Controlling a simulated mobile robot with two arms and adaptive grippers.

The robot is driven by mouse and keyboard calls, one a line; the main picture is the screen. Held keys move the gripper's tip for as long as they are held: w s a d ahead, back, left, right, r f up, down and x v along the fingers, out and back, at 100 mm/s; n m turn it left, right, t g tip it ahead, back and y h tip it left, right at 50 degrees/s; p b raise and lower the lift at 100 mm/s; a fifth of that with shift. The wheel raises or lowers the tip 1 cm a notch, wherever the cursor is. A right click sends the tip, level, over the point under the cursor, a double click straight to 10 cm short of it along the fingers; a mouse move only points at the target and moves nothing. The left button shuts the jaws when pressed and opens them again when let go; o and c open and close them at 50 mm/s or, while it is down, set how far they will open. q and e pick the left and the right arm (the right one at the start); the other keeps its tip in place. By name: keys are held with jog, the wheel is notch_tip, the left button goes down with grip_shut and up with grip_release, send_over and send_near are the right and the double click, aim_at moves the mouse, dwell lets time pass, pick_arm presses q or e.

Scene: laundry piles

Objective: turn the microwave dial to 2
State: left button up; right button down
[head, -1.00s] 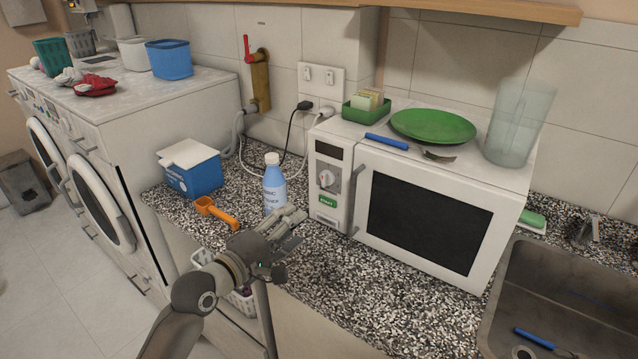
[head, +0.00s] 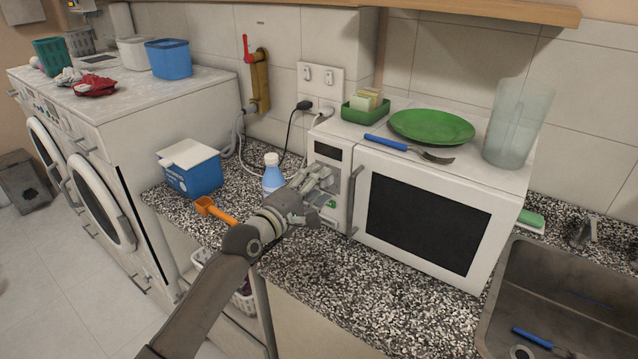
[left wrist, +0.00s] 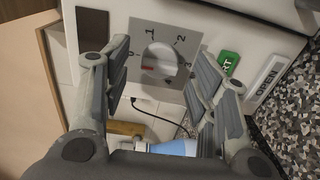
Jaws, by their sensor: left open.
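The white microwave (head: 428,222) stands on the speckled counter, its door shut. My left gripper (head: 322,178) is open in front of its control panel and hides the dial in the head view. In the left wrist view the round white dial (left wrist: 162,60) sits on a grey plate with the marks 0, 1, 2 and 3. The dial's red mark lies on its left side, near the 0. The two fingers stand on either side of the dial; I cannot tell whether they touch it. The green START button (left wrist: 229,63) is beside the dial plate. My right gripper is not in view.
A blue-white bottle (head: 272,174), an orange scoop (head: 214,209) and a blue box (head: 191,168) stand left of the microwave. The sink (head: 570,280) is at right.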

pick_arm(q)
jog(key=shift+w+d, duration=0.3)
jog(key=shift+w, duration=0.2)
jog(key=shift+c, duration=0.4)
jog(key=c, duration=1)
jog(key=shift+o, duration=0.2)
